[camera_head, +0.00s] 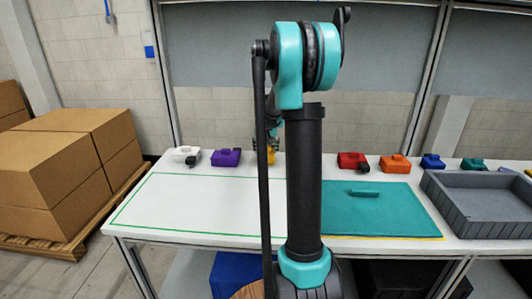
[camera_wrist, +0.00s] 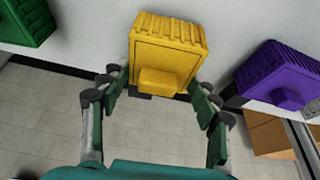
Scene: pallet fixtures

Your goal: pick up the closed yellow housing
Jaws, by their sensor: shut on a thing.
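The yellow housing (camera_wrist: 168,48) is a ribbed, boxy piece with a smaller block on its near side, in the top middle of the wrist view. It looks closed. My gripper (camera_wrist: 158,84) has its two fingers on either side of it, shut on it. In the head view a small part of the yellow housing (camera_head: 271,156) shows at the table's back, left of my arm column. My gripper (camera_head: 267,145) is partly hidden there by my arm. I cannot tell whether the housing touches the table.
A purple housing (camera_wrist: 283,76) lies to the right in the wrist view, a green one (camera_wrist: 25,20) to the left. White (camera_head: 186,154), red (camera_head: 353,161) and orange (camera_head: 395,163) housings line the white table's back. A teal mat (camera_head: 370,215) and grey tray (camera_head: 440,200) lie right. The green-outlined area (camera_head: 190,205) is clear.

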